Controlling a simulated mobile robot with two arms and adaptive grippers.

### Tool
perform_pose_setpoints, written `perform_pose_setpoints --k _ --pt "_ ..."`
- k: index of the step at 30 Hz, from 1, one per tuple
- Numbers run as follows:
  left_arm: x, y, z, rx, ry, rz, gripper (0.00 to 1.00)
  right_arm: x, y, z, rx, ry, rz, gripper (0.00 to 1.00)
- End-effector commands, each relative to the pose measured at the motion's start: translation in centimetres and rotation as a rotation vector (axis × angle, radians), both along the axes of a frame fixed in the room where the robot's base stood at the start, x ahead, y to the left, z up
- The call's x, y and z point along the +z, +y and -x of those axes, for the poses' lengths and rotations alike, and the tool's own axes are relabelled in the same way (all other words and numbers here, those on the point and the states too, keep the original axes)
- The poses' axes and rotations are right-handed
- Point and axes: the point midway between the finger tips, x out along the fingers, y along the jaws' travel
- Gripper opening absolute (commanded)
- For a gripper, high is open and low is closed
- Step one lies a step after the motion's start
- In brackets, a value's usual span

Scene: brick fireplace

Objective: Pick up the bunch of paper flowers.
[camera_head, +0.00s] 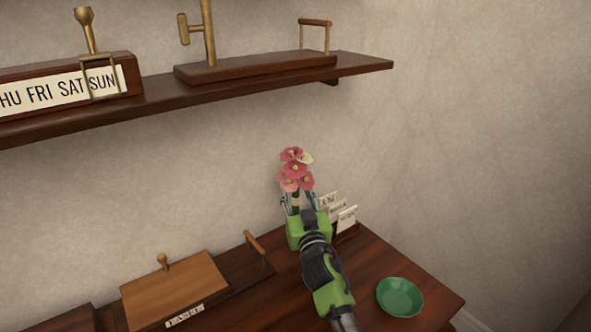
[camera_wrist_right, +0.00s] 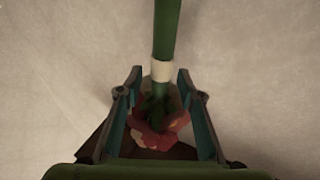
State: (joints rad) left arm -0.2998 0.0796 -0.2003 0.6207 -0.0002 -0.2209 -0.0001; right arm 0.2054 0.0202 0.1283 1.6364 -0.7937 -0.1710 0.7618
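The bunch of paper flowers (camera_head: 295,170) has pink and pale blooms and shows above my right gripper in the head view. In the right wrist view its green stem (camera_wrist_right: 164,28) has a pale band, with reddish blooms (camera_wrist_right: 160,132) low in the picture. My right gripper (camera_head: 298,203) points at the flowers. In the right wrist view its two fingers (camera_wrist_right: 160,78) stand apart on either side of the stem, with a gap on both sides. In the head view the gripper hides the lower part of the bunch. My left gripper is not in view.
A card holder with labelled cards (camera_head: 347,218) stands close right of the gripper. A green dish (camera_head: 400,297) sits at the table's right. A wall shelf (camera_head: 360,66) hangs above.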

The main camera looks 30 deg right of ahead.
Motion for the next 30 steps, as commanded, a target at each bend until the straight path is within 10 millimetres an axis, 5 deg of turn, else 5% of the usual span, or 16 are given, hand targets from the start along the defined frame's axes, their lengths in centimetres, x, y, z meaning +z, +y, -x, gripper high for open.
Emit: perform_pose_setpoints --k 4,9,20,30 --pt "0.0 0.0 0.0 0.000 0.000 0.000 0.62 0.0 0.0 0.0 0.000 0.000 0.000 0.35" --pt "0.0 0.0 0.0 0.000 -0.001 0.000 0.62 0.0 0.0 0.0 0.000 0.000 0.001 0.00" --pt "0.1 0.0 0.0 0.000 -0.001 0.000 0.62 0.6 0.0 0.0 0.000 -0.004 0.003 0.00" --pt "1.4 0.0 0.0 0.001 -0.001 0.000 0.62 6.9 0.0 0.0 0.001 -0.008 0.005 0.00"
